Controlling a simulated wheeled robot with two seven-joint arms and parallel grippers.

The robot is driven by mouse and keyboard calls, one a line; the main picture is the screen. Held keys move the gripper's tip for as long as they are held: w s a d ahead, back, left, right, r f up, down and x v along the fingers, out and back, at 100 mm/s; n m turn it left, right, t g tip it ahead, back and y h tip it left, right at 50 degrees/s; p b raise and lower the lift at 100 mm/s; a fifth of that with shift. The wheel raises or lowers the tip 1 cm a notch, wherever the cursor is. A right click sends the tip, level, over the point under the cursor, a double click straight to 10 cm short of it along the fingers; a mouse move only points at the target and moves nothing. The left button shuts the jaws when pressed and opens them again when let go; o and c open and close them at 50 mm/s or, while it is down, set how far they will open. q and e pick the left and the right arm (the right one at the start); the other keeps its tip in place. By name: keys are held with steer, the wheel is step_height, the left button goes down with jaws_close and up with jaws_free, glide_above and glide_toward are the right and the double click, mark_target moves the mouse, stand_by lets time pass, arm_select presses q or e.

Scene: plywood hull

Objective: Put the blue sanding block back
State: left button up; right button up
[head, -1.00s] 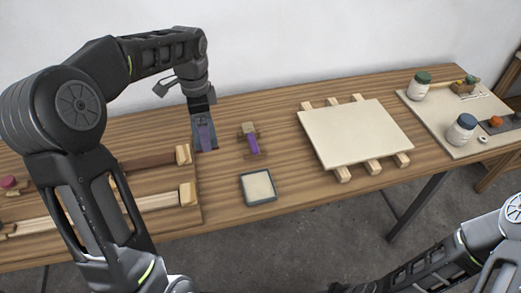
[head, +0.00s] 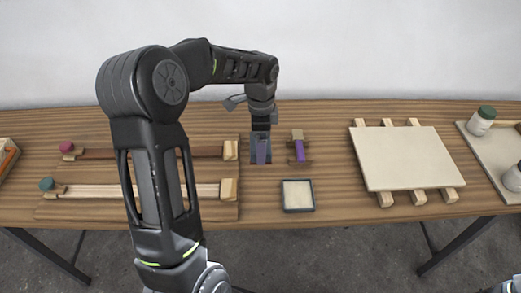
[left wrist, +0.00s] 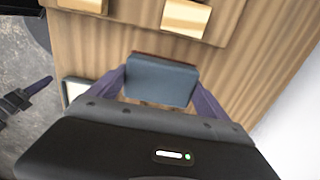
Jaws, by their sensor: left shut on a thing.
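The blue sanding block (left wrist: 160,80) is slate blue with a reddish-brown lower edge. In the left wrist view it sits between the two purple fingers of my left gripper (left wrist: 163,92), which is shut on it. In the head view my left gripper (head: 261,152) points down between the wooden clamp fixture and a small purple-and-wood tool. The block (head: 253,158) shows there partly behind a finger. I cannot tell whether it touches the table. What appears to be my right gripper (left wrist: 30,95) shows in the left wrist view, with one purple finger visible.
A shallow tray (head: 298,195) with a pale inside lies nearer me. The purple-and-wood tool (head: 299,148) lies just right of my left gripper. The clamp fixture (head: 229,190) is left. A pale panel (head: 405,157) rests on wooden strips at right. Jars stand farther right.

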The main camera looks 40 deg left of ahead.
arm_select(q)
steer(key=shift+f, duration=1.85)
steer(key=shift+f, duration=0.1)
steer(key=o, duration=1.1)
step_height(320, 180, up, 12)
steer(key=shift+r, duration=0.1)
